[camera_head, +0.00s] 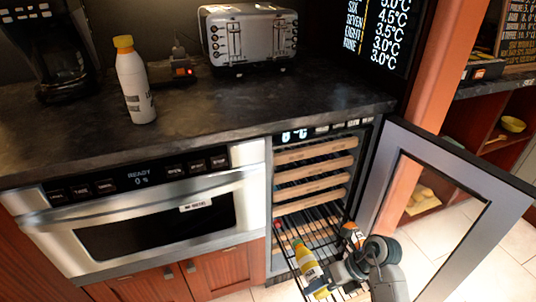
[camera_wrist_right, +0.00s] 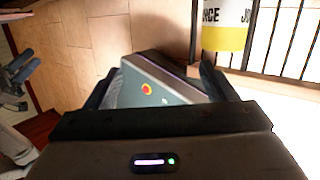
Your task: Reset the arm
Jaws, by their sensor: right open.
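My right gripper (camera_head: 336,268) is low in front of the open wine cooler, its arm coming from the bottom right. In the right wrist view its two dark fingers (camera_wrist_right: 158,88) are spread with nothing held between them. A white juice bottle with a yellow cap and yellow band (camera_head: 306,262) is on the pulled-out wire rack, just left of the gripper. Its white and yellow part shows at the top of the right wrist view (camera_wrist_right: 224,30), beyond the fingers and apart from them. My left gripper is not in the head view.
The cooler door (camera_head: 448,190) stands wide open on the right. The wire rack (camera_head: 300,222) sticks out of the cooler. On the counter (camera_head: 205,115) are another bottle (camera_head: 135,85), a toaster (camera_head: 250,38) and a coffee maker (camera_head: 50,50). The microwave drawer (camera_head: 150,225) is shut.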

